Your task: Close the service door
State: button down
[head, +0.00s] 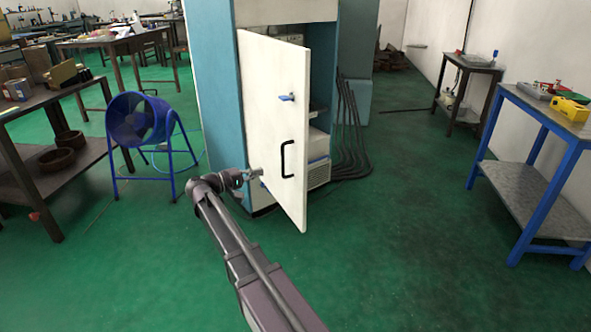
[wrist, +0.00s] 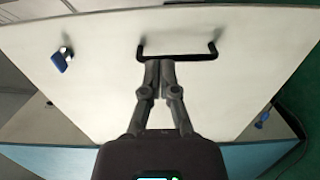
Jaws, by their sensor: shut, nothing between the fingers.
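The service door (head: 262,110) is a white panel on a blue and white machine cabinet (head: 212,90). It stands ajar, swung out from the cabinet's front, with the shelved interior showing to its right. A black bar handle (head: 283,160) and a blue latch (head: 286,98) are on its face. My gripper (head: 258,173) is in front of the door, a little left of the handle in the head view. In the wrist view my fingers (wrist: 160,62) are together and empty, with their tips right at the handle (wrist: 178,57). I cannot tell whether they touch handle or panel.
A blue fan (head: 138,120) stands on the floor left of the cabinet. A wooden bench (head: 50,185) is at the left and a blue-legged table (head: 540,185) at the right. Dark hoses (head: 350,140) hang beside the cabinet. The green floor right of the door is clear.

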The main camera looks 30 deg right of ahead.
aim_at(302, 160)
jog(key=shift+d, duration=0.1)
dwell(0.3)
jog(key=d, duration=1.4)
jog(key=shift+w, duration=0.35)
